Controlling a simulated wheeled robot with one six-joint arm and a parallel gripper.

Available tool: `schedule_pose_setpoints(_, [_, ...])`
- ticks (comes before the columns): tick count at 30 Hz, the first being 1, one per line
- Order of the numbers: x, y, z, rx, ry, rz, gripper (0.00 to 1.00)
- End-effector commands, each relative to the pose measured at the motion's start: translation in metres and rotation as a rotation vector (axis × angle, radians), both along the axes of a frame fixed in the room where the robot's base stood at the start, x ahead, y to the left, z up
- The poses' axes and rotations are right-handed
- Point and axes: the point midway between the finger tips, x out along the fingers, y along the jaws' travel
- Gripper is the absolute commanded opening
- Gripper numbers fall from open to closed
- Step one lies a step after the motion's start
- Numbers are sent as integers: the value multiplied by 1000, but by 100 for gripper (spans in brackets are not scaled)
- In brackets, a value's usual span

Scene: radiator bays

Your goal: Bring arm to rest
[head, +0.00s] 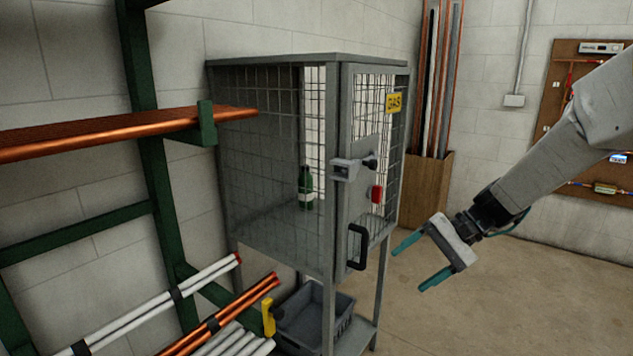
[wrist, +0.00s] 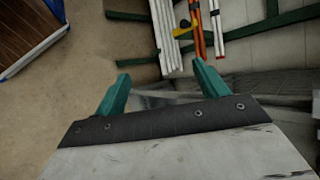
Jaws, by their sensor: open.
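My gripper (head: 421,261) has two teal fingers, held apart with nothing between them. In the head view it hangs at the right of the grey mesh cage (head: 283,240), a short way from the cage's front, with my arm reaching in from the right edge. The gripper also shows in the wrist view (wrist: 160,85), its fingers spread over the floor and pipe ends. The cage door, with a yellow gas sign (head: 394,102) and a black handle (head: 357,247), looks closed. A green bottle (head: 305,187) stands inside the cage.
A green rack (head: 150,180) with copper and white pipes (head: 150,308) stands at the left. A grey crate (head: 312,318) sits on the cage's lower shelf. A wooden box of upright pipes (head: 427,190) stands behind. The floor (head: 500,310) below my arm is clear.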

Motion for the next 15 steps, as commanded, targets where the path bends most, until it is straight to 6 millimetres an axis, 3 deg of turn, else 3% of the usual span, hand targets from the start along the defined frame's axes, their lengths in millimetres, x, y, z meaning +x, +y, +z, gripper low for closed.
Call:
schedule_pose_setpoints(1, [-27, 0, 10, -63, 4, 39, 73])
schedule_pose_setpoints(6, [-108, -11, 26, -291, 21, 150, 73])
schedule_pose_setpoints(15, [-222, -45, 45, -660, -65, 281, 73])
